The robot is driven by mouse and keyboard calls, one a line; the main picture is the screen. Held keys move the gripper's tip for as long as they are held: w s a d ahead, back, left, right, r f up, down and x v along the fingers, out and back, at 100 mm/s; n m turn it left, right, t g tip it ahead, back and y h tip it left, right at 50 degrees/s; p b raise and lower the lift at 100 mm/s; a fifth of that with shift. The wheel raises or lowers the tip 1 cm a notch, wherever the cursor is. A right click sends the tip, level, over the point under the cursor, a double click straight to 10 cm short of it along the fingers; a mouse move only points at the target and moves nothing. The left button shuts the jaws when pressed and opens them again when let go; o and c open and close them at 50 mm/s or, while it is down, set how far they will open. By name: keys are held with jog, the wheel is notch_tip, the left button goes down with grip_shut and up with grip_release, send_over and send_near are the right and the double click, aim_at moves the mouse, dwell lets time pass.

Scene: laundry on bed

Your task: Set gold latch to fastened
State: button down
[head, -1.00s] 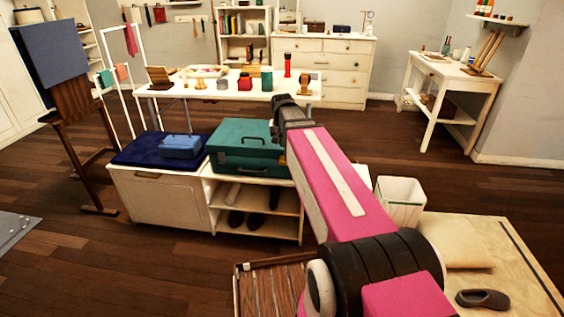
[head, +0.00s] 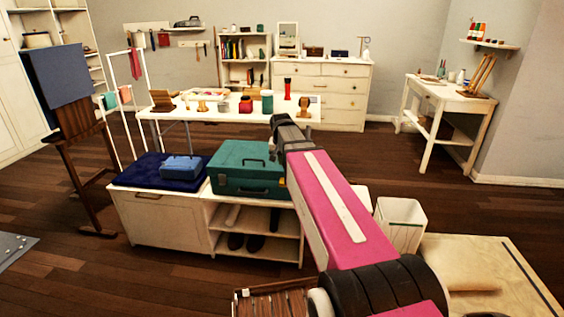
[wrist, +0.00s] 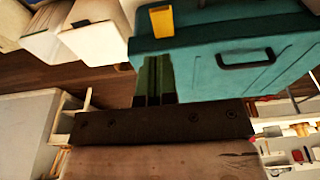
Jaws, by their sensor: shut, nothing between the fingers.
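A teal case (head: 235,172) with a dark handle sits on the low white cabinet in the head view. In the wrist view the teal case (wrist: 205,75) fills the upper right, with its black handle (wrist: 247,60). The gold latch (wrist: 161,21) shows on the case wall near the top of that view; I cannot tell its setting. My gripper (wrist: 155,78) is shut and empty, its fingers pointing toward the case close below the latch in the picture. In the head view my gripper (head: 277,122) is by the case's right side, and the latch is not visible.
The white cabinet (head: 168,222) also bears a navy cushion (head: 135,176) with a blue box (head: 183,167). A white bin (head: 400,220) stands to the right. A white table (head: 215,118) with several small items is behind.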

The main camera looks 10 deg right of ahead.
aim_at(283, 183)
jog(key=f, duration=0.3)
jog(key=w+f, duration=0.1)
jog(key=f, duration=0.3)
jog(key=w+f, duration=0.1)
jog(key=f, duration=0.3)
jog(key=shift+d+f, duration=0.15)
jog(key=shift+d, duration=0.15)
jog(key=shift+f, duration=0.1)
